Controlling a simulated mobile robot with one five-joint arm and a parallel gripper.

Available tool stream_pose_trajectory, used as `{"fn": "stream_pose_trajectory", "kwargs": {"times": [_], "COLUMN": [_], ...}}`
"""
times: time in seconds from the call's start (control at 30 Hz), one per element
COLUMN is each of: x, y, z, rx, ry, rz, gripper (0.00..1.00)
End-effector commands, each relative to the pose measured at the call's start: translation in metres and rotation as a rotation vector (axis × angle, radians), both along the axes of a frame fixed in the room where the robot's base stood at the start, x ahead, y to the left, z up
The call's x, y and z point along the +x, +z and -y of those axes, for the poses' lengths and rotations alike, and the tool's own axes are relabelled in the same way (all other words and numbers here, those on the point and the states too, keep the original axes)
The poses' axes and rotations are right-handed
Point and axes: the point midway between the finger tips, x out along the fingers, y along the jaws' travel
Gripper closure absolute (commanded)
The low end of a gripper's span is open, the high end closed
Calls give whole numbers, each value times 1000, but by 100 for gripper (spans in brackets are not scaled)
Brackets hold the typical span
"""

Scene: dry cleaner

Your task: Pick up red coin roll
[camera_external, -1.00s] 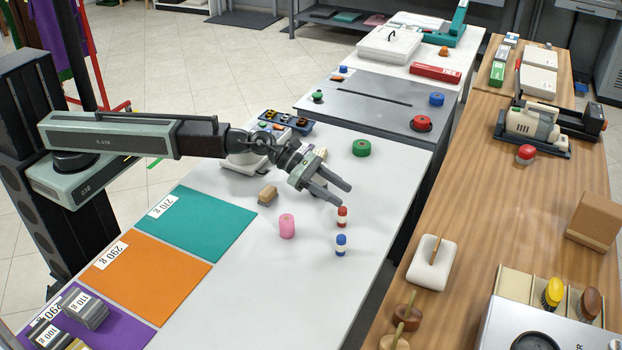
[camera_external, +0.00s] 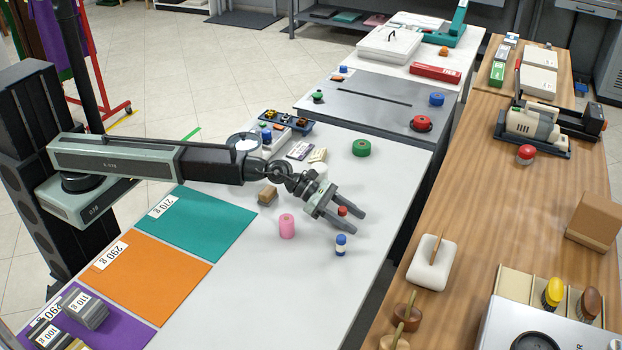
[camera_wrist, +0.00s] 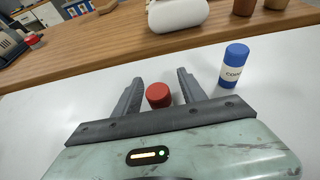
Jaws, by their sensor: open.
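The red coin roll (camera_external: 342,211) stands on the white table, mostly hidden behind my gripper in the external view; its red top shows. In the wrist view my gripper (camera_wrist: 157,85) holds nothing. A blue coin roll (camera_external: 341,245) with a white band stands close by; it also shows right of the fingers in the wrist view (camera_wrist: 234,65).
A green roll (camera_external: 361,148) stands farther back. Teal (camera_external: 195,222) and orange mats (camera_external: 150,278) lie at the left. A wooden counter (camera_external: 478,200) runs along the right.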

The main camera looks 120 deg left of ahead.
Motion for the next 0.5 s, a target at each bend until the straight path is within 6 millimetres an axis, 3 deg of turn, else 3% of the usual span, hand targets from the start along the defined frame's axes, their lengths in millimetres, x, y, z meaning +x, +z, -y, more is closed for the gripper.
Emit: {"fn": "stream_pose_trajectory", "kwargs": {"times": [0.07,0.23,0.27,0.5], "x": [-1,-1,-1,-1], "y": [1,1,1,1], "z": [0,0,0,0], "rx": [0,0,0,0], "ry": [0,0,0,1], "rz": [0,0,0,0], "gripper": [51,96,100,100]}}
